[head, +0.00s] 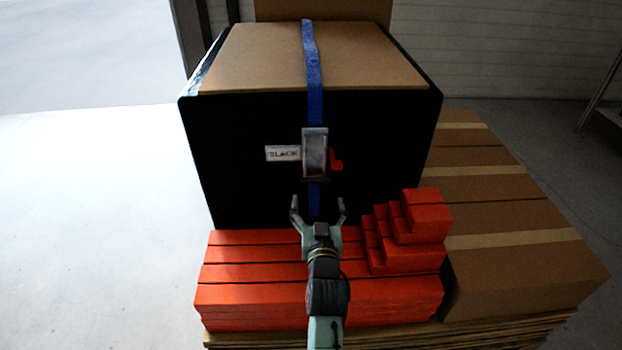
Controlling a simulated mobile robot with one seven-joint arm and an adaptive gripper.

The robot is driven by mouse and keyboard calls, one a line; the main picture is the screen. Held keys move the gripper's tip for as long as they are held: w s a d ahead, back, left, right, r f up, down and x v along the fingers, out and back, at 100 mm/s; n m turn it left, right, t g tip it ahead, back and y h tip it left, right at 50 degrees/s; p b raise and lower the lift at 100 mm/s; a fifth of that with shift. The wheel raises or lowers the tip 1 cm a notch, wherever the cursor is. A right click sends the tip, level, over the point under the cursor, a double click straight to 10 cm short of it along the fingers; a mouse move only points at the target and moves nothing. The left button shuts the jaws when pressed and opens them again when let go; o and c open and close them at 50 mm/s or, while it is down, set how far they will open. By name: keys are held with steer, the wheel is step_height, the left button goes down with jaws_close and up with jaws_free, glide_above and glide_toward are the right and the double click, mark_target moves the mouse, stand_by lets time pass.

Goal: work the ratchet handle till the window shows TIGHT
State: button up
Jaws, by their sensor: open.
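A metal ratchet (315,154) sits on the front face of a large black box (230,150). A blue strap (313,60) runs over the box top, down to the ratchet and out below it. Left of the ratchet, a small white window (283,154) reads "SLACK". A small red part (336,160) sticks out at the ratchet's right side. I cannot clearly tell the handle from the ratchet body. My gripper (318,203) is open and empty in front of the box, below the ratchet, its fingers appearing on either side of the lower strap.
Orange blocks (250,293) are stacked in front of the box, with smaller stepped orange pieces (425,218) right of my gripper. Taped cardboard boxes (530,240) stand at the right. A wooden pallet (480,337) lies underneath. The floor (90,230) at left is clear.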

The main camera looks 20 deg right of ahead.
mark_target(316, 182)
steer(key=o, duration=0.4)
steer(key=p+x, duration=0.1)
steer(key=x, duration=0.8)
steer(key=shift+w+p, duration=0.2)
steer(key=shift+p, duration=0.2)
steer(key=c, duration=1.6)
